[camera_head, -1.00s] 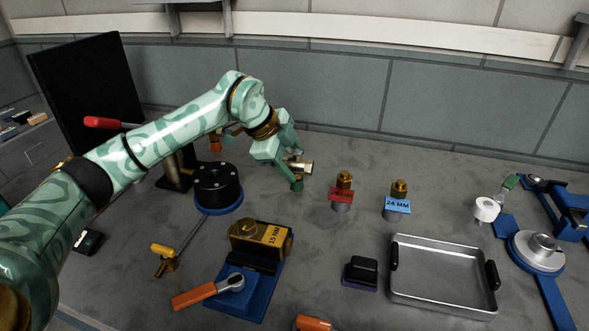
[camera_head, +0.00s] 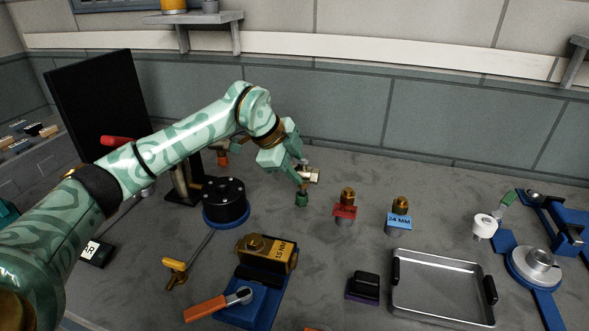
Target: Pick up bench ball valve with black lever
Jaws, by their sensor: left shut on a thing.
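My left gripper (camera_head: 301,182) is shut on a small brass-coloured valve body (camera_head: 313,175), toward the back middle of the bench. The fingers cover part of the valve, and I cannot make out a black lever on it. I cannot tell for sure whether it is clear of the bench top. My right gripper is not in view.
Brass fittings with a red tag (camera_head: 345,211) and a blue tag (camera_head: 399,222) stand just right of the gripper. A metal tray (camera_head: 445,318) lies front right. A black round flange (camera_head: 226,200) and a brass block (camera_head: 266,254) stand left and in front.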

